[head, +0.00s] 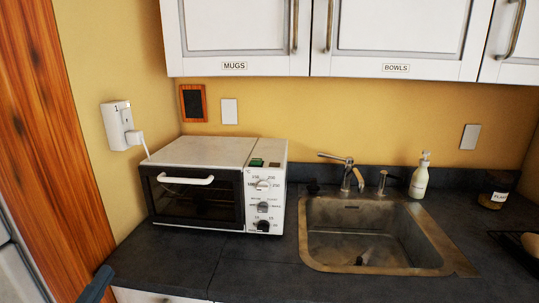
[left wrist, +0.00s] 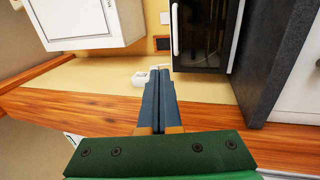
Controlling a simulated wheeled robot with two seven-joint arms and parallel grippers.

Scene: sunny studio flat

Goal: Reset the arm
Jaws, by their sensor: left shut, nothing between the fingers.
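My left gripper (head: 99,283) shows only as dark blue fingers at the lower left edge of the head view, beside the counter's left end. In the left wrist view its two blue fingers (left wrist: 159,98) lie together, shut, with nothing between them. They point toward the wall beside the white toaster oven (head: 195,187) and do not appear to touch anything. The rest of the left arm is out of the head view. My right gripper is in neither view.
A wall socket with a plug (head: 122,125) is left of the oven. Wall cabinets (head: 240,30) hang above. A wooden panel (head: 52,130) stands at left.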

